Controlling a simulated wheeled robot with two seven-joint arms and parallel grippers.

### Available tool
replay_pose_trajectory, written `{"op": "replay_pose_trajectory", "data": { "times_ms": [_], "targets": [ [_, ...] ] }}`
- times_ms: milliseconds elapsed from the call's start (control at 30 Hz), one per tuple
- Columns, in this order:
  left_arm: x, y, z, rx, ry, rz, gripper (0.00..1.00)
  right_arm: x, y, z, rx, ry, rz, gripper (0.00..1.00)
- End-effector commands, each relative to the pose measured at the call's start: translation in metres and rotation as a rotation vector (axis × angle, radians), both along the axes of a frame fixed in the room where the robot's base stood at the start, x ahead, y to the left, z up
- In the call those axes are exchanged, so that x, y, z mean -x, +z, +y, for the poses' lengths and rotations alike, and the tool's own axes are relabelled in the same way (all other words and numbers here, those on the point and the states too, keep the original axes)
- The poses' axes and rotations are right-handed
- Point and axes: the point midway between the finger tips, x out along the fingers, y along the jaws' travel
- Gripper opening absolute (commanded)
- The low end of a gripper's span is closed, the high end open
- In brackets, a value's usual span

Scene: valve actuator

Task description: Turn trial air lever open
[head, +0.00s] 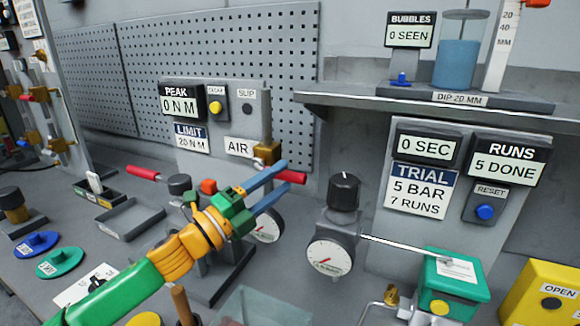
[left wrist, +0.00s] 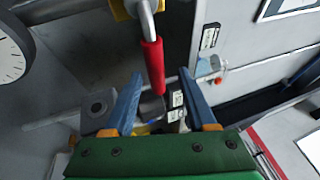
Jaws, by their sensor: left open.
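A red-handled lever (head: 293,177) sits on a brass valve (head: 267,152) beside the AIR label (head: 238,147). My left gripper (head: 281,177) is open, its two blue fingers pointing at the red handle. In the left wrist view the red handle (left wrist: 153,68) hangs from a metal stem and reaches down toward the gap between the open fingers (left wrist: 160,82). I cannot tell whether either finger touches it. My right gripper is not in view.
A gauge (head: 266,226) stands just below my left gripper. A regulator with black knob (head: 344,190) stands to the right, near the TRIAL panel (head: 421,190). Another red-handled lever (head: 143,173) lies to the left. A green box (head: 452,285) sits at front right.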

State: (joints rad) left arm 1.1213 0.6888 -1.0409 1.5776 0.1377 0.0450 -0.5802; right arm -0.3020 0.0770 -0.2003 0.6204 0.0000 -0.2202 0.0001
Motion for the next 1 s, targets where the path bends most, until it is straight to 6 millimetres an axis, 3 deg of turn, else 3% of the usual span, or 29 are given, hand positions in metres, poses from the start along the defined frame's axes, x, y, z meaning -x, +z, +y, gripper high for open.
{"op": "replay_pose_trajectory", "data": {
  "times_ms": [133,367,600,1000],
  "targets": [
    [-0.0121,0.0056,-0.0123,0.000,0.001,0.002,0.57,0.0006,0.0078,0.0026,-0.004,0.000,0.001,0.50],
    [-0.0138,0.0040,-0.0137,0.000,0.001,0.001,0.57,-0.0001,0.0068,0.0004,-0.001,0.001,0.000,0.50],
    [-0.0137,0.0041,-0.0135,0.000,0.001,0.001,0.00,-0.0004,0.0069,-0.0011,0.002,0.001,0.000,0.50],
    [-0.0136,0.0045,-0.0134,0.000,0.002,0.000,0.00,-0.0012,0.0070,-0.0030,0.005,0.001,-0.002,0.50]
  ]
}}
